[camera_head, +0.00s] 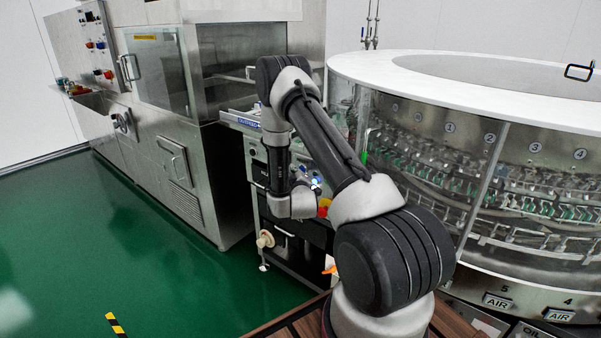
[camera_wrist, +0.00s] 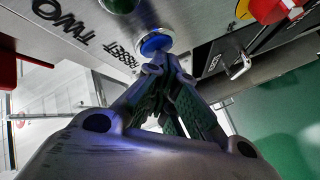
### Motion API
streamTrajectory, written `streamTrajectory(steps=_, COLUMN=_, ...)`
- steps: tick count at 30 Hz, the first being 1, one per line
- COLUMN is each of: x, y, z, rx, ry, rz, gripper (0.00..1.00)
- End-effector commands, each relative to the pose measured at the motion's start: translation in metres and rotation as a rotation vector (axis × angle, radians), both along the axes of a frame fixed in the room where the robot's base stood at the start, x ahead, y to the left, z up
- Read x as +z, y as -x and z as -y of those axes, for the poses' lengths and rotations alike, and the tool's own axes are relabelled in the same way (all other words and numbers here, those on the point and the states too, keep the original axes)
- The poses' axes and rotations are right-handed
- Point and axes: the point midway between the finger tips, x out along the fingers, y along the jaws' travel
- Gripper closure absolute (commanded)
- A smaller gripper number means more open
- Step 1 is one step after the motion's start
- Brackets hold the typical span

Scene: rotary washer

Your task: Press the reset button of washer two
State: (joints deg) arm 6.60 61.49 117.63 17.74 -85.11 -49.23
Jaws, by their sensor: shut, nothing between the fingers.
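The blue round button (camera_wrist: 155,43) with a metal ring sits on a steel panel in the wrist view. Beside it are the labels "TWO" (camera_wrist: 60,24) and "RESET" (camera_wrist: 122,55), seen upside down. My gripper (camera_wrist: 160,62) is shut and empty, its fingertips right at the near edge of the blue button. I cannot tell whether they touch it. In the head view my arm ends in front of the control panel (camera_head: 254,165), and the gripper's fingers cannot be made out there. A small blue glow shows near my wrist.
A green button (camera_wrist: 118,4) and a red knob on a yellow base (camera_wrist: 272,8) are on the same panel. A large round glass-walled washer (camera_head: 430,165) stands at the right, a steel cabinet washer (camera_head: 160,130) at the left. Green floor is free at the left.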

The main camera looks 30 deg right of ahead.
Motion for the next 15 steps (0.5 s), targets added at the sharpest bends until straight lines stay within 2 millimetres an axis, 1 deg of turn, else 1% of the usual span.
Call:
streamTrajectory(steps=7, x=0.0, y=0.001, z=-0.001, rx=-0.001, ry=0.0, rz=-0.001, gripper=1.0)
streamTrajectory(steps=15, x=0.0, y=0.005, z=-0.014, rx=0.0, ry=-0.001, rz=-0.001, gripper=1.0)
